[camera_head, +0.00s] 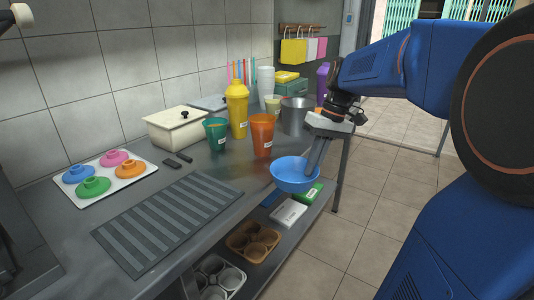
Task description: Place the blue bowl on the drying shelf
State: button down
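The blue bowl (290,177) hangs upright beyond the counter's right edge, above the lower shelf. My gripper (316,158) points down, with its fingers at the right rim of the bowl, and appears shut on that rim. The fingertips are partly hidden by the bowl. A dark slatted panel (166,226) lies flat and bare on the counter's front part, left of the bowl. It looks like a drying rack, but I cannot tell for sure that it is the drying shelf.
An orange cup (262,134), green cup (215,132) and yellow shaker (237,105) stand behind the bowl, near a metal pot (296,115). A white tray of coloured lids (106,171) lies left. The lower shelf holds cup carriers (253,243) and small boxes (287,214).

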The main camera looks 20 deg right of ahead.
jog(key=w+a, duration=0.2)
jog(key=w, duration=0.1)
jog(key=w+a, duration=0.3)
jog(key=w, duration=0.1)
jog(key=w+a, duration=0.2)
jog(key=w, duration=0.2)
jog(key=shift+w+a, duration=0.15)
jog(key=shift+a, duration=0.2)
jog(key=shift+f, duration=0.15)
jog(key=c, duration=2)
grip_release()
jog(key=shift+f, duration=0.1)
jog(key=v, duration=1.2)
